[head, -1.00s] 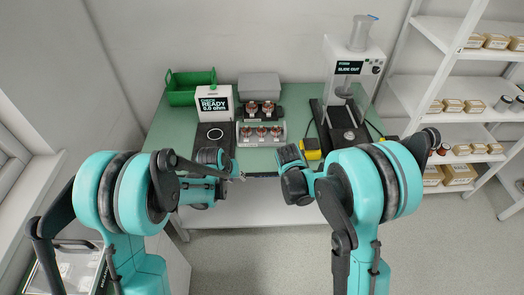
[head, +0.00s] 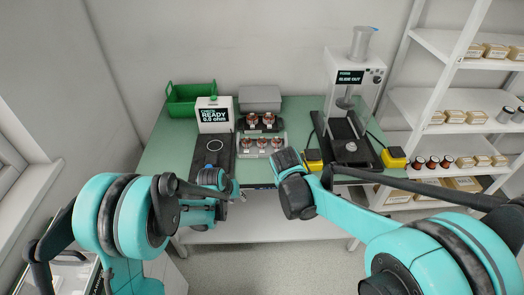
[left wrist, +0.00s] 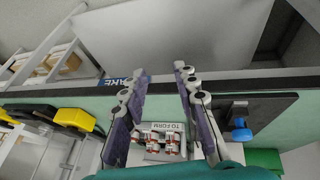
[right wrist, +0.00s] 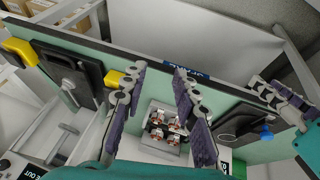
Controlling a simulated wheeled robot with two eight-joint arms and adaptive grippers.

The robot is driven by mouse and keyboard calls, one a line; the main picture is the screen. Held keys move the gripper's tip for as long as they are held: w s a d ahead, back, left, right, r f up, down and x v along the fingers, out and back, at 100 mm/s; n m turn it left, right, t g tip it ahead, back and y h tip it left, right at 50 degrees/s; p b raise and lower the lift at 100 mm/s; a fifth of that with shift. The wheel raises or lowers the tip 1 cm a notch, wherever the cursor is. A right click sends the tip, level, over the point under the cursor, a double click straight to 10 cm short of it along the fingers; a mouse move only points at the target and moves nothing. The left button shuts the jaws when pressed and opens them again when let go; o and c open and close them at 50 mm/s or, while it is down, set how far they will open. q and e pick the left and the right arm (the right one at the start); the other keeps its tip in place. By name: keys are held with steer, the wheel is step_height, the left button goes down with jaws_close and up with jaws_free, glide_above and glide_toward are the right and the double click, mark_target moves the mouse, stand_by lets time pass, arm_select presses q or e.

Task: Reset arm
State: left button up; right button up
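My left gripper (head: 241,197) is at the front edge of the green-topped bench, left of centre in the head view. In the left wrist view its two fingers (left wrist: 160,72) stand apart with nothing between them. My right wrist shows in the head view near the front edge, but its fingers are hidden there. In the right wrist view the right gripper's fingers (right wrist: 160,70) are spread and empty. My left gripper also shows at the right of the right wrist view (right wrist: 283,95).
On the bench (head: 165,165) stand a green bin (head: 190,98), a tester (head: 214,115) reading READY, trays of copper-wound parts (head: 262,143) and a press-like machine (head: 349,95). Yellow blocks (head: 394,157) flank the machine. Shelves (head: 440,97) stand at right. Floor in front is clear.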

steer(key=shift+v, duration=0.75)
steer(key=shift+w, duration=0.1)
